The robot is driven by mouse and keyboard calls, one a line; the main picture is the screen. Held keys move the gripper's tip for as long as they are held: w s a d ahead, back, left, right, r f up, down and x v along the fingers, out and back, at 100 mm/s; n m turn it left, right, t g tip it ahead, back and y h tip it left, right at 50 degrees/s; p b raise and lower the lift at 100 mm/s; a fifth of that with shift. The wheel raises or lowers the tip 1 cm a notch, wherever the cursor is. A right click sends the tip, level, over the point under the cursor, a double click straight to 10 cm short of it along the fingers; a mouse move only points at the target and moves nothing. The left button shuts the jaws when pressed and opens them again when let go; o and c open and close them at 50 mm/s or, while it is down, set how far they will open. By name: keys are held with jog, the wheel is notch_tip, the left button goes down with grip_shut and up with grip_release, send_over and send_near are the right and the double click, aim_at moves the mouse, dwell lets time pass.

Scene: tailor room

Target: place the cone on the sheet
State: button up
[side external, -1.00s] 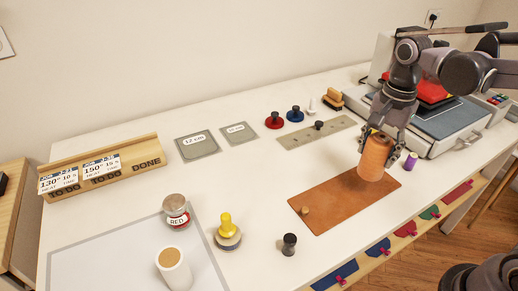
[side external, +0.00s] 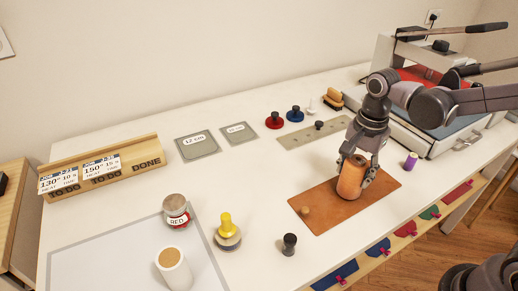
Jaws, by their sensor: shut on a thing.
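An orange-brown cone (side external: 350,181), like a thread cone, is upright over the brown rectangular sheet (side external: 328,218), toward its upper right part. Its base appears to be at the sheet's surface, but I cannot tell whether it touches. My gripper (side external: 356,172) comes down from above right and is shut on the cone, with fingers on either side of it. A small tan knob (side external: 305,210) is at the sheet's left end.
A dark weight (side external: 289,244) and a yellow-handled piece (side external: 227,232) stand left of the sheet. A purple spool (side external: 411,161) is to its right. A metal plate with a knob (side external: 316,132) lies behind. A heat press (side external: 435,135) fills the back right.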

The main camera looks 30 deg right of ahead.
jog(key=shift+f, duration=0.15)
jog(key=o, duration=1.3)
notch_tip(320, 180, up, 12)
jog(key=shift+s+r, duration=0.1)
jog(key=shift+r, duration=0.1)
jog(key=shift+f, duration=6.1)
